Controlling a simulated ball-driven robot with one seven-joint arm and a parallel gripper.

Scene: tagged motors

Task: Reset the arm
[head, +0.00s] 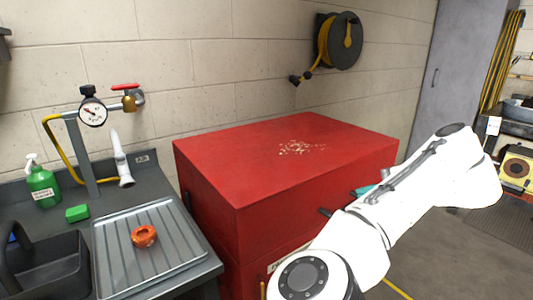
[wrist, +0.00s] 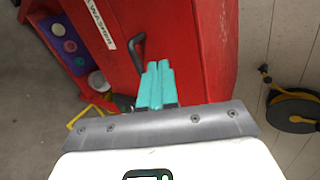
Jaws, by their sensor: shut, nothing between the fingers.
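My gripper (wrist: 155,84) shows in the wrist view as teal fingers lying side by side. It is shut with nothing held. In front of it is the side of a red cabinet (wrist: 187,25) with a black handle (wrist: 136,50). In the head view my white arm reaches across the lower right, and a bit of teal finger (head: 362,190) shows beside the red cabinet (head: 250,165). Most of the gripper is hidden behind the arm there.
A hose reel (head: 345,42) hangs on the wall.

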